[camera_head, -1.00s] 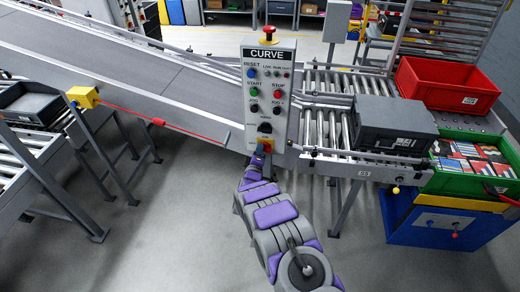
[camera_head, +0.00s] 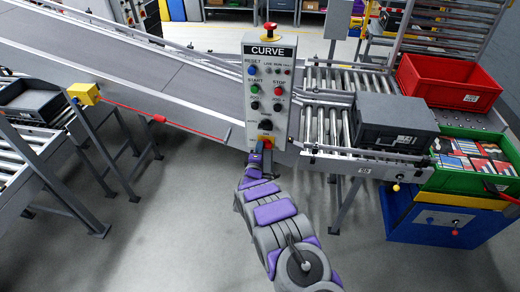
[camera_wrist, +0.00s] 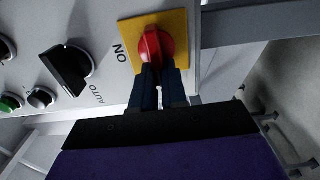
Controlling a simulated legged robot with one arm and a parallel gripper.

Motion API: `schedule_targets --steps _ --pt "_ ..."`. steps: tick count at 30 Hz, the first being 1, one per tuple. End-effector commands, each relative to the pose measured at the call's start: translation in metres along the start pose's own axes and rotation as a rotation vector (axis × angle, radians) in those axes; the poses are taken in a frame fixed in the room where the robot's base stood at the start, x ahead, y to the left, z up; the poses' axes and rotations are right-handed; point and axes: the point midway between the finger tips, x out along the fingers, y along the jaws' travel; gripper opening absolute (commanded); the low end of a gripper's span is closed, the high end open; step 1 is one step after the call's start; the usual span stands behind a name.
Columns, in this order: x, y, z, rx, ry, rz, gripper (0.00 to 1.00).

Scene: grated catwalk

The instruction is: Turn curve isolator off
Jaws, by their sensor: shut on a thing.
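The CURVE control panel (camera_head: 268,100) stands upright in the middle of the head view. Its isolator is a red rotary knob (camera_wrist: 156,46) on a yellow square plate (camera_wrist: 127,31), low on the panel, with "ON" printed beside the plate in the wrist view. My gripper (camera_wrist: 158,70) is shut on the red knob, its two dark fingers on either side of it. In the head view my gripper (camera_head: 263,147) reaches up to the panel's bottom and hides part of the isolator.
A black selector switch (camera_wrist: 69,68) marked AUTO sits near the isolator. An emergency stop button (camera_head: 269,30) tops the panel. A grey sloping conveyor (camera_head: 120,85) lies left, a roller conveyor with a dark crate (camera_head: 394,122) right. A red pull cord (camera_head: 185,128) runs left of the panel.

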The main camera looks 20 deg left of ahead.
Motion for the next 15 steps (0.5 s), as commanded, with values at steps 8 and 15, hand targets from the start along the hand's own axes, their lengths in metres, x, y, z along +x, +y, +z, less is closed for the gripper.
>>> schedule_targets --steps 8,15 --pt "0.0007 0.0029 -0.0021 0.001 0.004 0.005 0.3" --pt "-0.0011 0.0024 0.0001 0.001 0.002 0.003 0.38"
